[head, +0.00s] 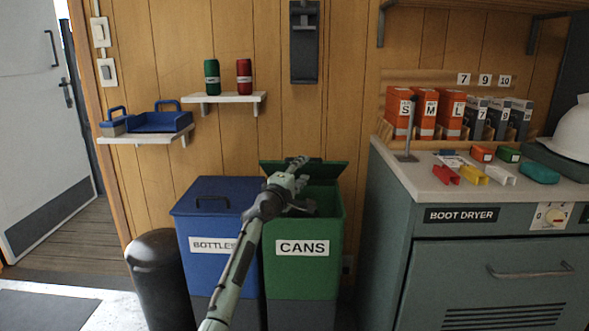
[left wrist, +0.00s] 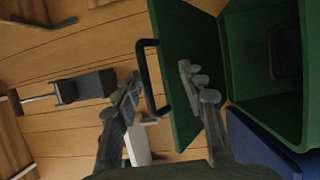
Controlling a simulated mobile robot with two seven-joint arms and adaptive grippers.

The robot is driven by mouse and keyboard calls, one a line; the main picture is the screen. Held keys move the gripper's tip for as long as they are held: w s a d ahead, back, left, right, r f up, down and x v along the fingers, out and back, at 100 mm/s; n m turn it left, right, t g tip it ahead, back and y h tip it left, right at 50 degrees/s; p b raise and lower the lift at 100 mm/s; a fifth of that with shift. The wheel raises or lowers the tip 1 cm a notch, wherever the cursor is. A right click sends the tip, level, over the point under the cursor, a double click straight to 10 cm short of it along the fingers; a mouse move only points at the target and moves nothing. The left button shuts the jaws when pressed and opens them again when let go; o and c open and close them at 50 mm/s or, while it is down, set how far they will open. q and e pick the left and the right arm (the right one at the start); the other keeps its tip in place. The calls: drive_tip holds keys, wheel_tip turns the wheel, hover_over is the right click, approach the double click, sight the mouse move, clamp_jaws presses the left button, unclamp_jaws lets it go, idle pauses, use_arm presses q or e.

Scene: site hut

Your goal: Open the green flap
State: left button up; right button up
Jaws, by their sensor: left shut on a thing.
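The green flap (head: 333,171) is the lid of the green bin labelled CANS (head: 325,225). It is raised at the back, and the bin's opening shows below it. My left gripper (head: 298,165) reaches over the bin to the flap. In the left wrist view the flap (left wrist: 180,50) stands up from the open bin (left wrist: 262,50), with its black bar handle (left wrist: 148,80) between my left fingers (left wrist: 163,92). That gripper is shut on the handle; the exact contact is hard to see. My right gripper is not in view.
A shut blue bin (head: 205,235) labelled BOTTLES stands close on the left, with a black rounded bin (head: 158,280) beside it. The boot dryer cabinet (head: 480,260) is on the right. A small shelf (head: 225,98) with two cans is above the bins.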

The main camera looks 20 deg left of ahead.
use_arm(q)
drive_tip(key=s+a+r+p, duration=0.1)
drive_tip(key=s+r+p, duration=0.1)
drive_tip(key=s, duration=0.5)
drive_tip(key=shift+a+r, duration=0.25)
drive_tip(key=shift+r, duration=0.1)
drive_tip(key=shift+c, duration=0.2)
idle(0.3)
